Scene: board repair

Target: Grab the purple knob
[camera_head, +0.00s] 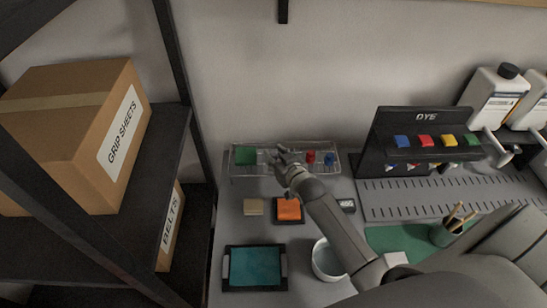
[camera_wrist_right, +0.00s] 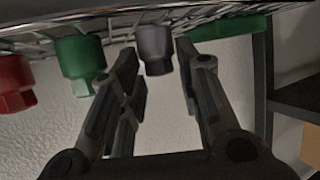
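A dark greyish-purple knob (camera_wrist_right: 155,50) shows in the right wrist view at the wire tray (camera_wrist_right: 25,45), between the fingertips of my right gripper (camera_wrist_right: 158,58). The fingers are apart, with a gap on each side of the knob. In the head view my right gripper (camera_head: 283,157) reaches over the clear wire tray (camera_head: 268,169) at the back of the bench and hides the purple knob. My left gripper is not in view.
Beside the purple knob are a green knob (camera_wrist_right: 80,62) and a red knob (camera_wrist_right: 14,84). A blue knob (camera_head: 329,159) and a green pad (camera_head: 246,155) are in the tray. A black dye rack (camera_head: 380,138) stands to the right, a shelf with boxes to the left.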

